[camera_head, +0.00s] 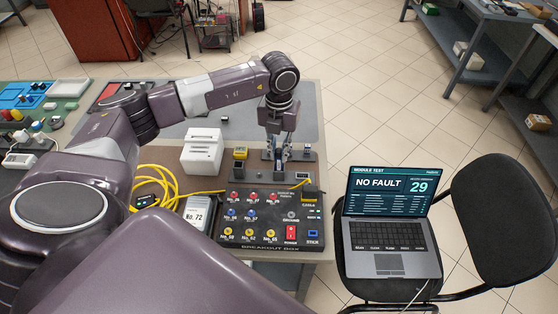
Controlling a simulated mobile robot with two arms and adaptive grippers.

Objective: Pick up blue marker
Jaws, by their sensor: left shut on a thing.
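My left gripper (283,150) points down at the back of the breakout board, beside a small dark upright fixture (307,155). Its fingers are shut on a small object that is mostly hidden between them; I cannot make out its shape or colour. I cannot pick out a blue marker for certain. Blue sockets (250,215) show in a row on the breakout box (270,246), in front of the gripper, and a blue part (313,234) is at its right side. My right gripper is not in view.
White boxes (202,153) and a yellow cable (172,185) lie left of the gripper. A yellow connector (240,153) stands close to it. A laptop (390,225) reading "NO FAULT 29" sits on a black chair (497,215) at the right. The grey mat (190,132) behind has free room.

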